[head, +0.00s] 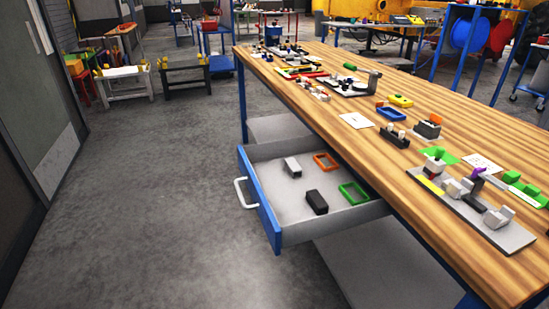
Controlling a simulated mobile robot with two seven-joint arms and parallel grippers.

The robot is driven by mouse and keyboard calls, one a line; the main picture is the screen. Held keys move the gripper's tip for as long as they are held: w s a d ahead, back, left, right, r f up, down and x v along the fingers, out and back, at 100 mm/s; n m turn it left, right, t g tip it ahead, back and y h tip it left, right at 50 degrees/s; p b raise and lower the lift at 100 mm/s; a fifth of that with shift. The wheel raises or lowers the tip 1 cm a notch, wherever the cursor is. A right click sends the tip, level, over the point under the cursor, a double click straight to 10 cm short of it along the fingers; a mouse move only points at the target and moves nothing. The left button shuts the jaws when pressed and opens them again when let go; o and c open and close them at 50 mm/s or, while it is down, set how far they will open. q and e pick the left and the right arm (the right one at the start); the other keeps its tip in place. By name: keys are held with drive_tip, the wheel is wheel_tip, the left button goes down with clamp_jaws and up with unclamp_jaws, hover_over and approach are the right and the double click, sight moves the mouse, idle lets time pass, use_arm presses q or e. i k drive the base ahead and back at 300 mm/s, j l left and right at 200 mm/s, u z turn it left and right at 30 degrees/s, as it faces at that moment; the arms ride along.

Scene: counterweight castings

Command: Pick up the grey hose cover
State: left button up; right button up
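A grey, block-like piece (292,167) lies in the open drawer, towards its back left. It may be the grey hose cover, but I cannot tell for sure at this size. The drawer (258,203) has a blue front and a white handle, and it is pulled out to the left from under the wooden workbench (440,150). Neither of my grippers is in view.
The drawer also holds a black block (317,202), an orange frame (326,161) and a green frame (354,193). Many small parts and a grey fixture plate (462,212) lie on the benchtop. The floor (150,210) left of the drawer is clear.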

sight(291, 164)
drive_tip(key=i+j+z, duration=0.45)
drive_tip(key=j, duration=0.3)
drive_tip(key=j+z, duration=0.25)
drive_tip(key=i+j, duration=0.05)
drive_tip(key=j, duration=0.05)
